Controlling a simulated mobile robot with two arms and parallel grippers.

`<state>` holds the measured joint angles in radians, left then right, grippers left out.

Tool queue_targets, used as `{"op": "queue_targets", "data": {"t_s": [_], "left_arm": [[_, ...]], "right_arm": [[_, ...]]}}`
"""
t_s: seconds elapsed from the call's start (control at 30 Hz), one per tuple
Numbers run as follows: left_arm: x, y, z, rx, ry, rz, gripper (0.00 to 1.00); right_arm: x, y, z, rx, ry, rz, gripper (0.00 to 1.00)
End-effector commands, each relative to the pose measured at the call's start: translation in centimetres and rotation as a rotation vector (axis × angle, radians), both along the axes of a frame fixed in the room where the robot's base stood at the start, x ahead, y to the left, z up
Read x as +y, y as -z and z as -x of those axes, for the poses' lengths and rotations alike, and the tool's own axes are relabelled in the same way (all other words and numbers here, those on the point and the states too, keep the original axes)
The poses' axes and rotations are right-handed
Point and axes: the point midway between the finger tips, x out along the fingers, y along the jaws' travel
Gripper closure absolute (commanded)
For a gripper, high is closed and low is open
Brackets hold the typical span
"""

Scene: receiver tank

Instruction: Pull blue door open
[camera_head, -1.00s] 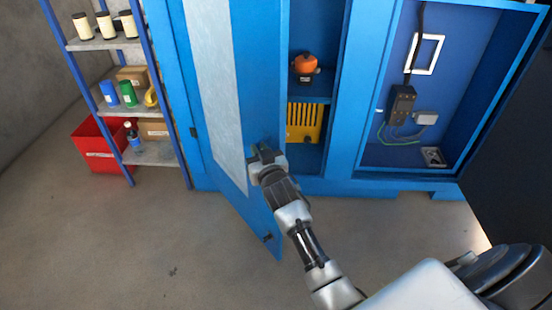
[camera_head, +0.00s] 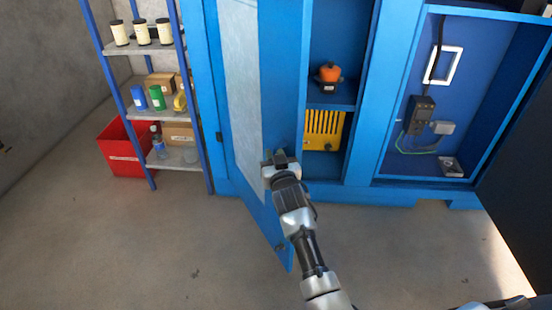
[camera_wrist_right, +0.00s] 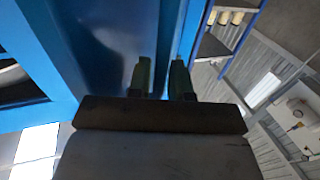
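The blue door (camera_head: 283,70) stands ajar on the front of the blue cabinet, hinged on its left, with a pale panel on its outer face. My right gripper (camera_head: 281,157) is at the free edge of this door, about mid-height. In the right wrist view, the two dark fingers (camera_wrist_right: 160,78) of the right gripper are a little apart, with a narrow blue strip of the door (camera_wrist_right: 165,45) between them. They appear closed on the door's edge; the contact itself is partly hidden. My left gripper is not in view.
The cabinet's open bays hold an orange-topped part (camera_head: 329,75) and a yellow unit (camera_head: 322,130). A shelf rack (camera_head: 118,80) and a red bin (camera_head: 122,150) stand left of the door. The concrete floor (camera_head: 150,245) in front is clear.

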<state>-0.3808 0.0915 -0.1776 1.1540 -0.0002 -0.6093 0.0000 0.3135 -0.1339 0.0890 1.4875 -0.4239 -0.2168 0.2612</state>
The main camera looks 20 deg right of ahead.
Motion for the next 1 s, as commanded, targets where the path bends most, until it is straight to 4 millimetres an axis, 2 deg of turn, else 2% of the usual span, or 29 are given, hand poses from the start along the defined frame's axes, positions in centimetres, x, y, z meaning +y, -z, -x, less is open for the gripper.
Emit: {"op": "queue_targets", "data": {"t_s": [0.27, 0.37, 0.47, 0.8, 1.0], "left_arm": [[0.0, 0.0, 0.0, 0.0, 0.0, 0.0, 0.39], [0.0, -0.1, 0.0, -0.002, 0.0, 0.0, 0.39], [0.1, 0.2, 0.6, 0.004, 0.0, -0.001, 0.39], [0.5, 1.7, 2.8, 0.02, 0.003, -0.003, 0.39], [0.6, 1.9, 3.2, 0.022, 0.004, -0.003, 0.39]], "right_arm": [[0.0, 0.2, 0.1, 0.006, 0.001, -0.004, 0.78], [0.1, 0.3, 0.7, 0.006, 0.001, -0.005, 0.78], [0.3, 0.3, 2.1, 0.009, 0.0, -0.004, 0.78], [1.3, 0.3, 8.6, 0.007, -0.001, -0.004, 0.78], [1.6, 0.3, 10.4, 0.005, -0.002, -0.003, 0.78]]}}
